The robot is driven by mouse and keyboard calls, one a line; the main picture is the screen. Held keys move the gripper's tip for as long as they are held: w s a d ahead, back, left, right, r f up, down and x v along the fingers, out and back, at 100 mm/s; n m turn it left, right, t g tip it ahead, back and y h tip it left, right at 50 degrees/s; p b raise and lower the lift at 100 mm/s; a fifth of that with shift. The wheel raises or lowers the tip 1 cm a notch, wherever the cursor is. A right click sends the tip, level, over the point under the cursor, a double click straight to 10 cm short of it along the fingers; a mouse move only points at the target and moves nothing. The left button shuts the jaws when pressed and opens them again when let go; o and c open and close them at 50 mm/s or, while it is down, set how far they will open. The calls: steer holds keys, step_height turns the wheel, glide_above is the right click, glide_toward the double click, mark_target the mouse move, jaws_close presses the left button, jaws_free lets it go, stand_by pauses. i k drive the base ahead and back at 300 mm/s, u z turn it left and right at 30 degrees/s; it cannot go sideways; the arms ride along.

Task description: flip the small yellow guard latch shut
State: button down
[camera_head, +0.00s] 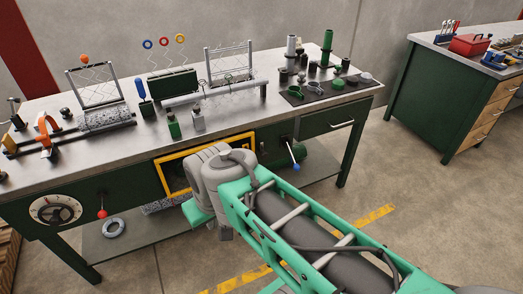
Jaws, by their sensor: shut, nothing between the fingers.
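The yellow guard frame (185,152) edges a dark opening in the green front of the workbench, below the bench top. My grey and green arm reaches in from the lower right and covers the right and lower parts of this frame. A small yellow latch cannot be made out on it; it is either hidden behind my arm or too small to tell. My gripper cannot be made out; the far end of my arm is hidden behind its own grey joint, in front of the bench.
The metal bench top (240,122) holds wire mesh racks, bottles and cylinders. A red-knobbed lever (102,213) and a dial (55,210) sit left of the guard; a blue-tipped lever (295,165) sits right. A second bench (440,95) stands at right. Floor between them is clear.

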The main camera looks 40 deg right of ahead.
mark_target(264, 155)
steer(key=k, duration=0.6)
steer(key=z, duration=0.95)
steer(key=i, duration=1.35)
steer(key=u, duration=0.8)
steer(key=i, duration=0.25)
steer(key=u, duration=0.3)
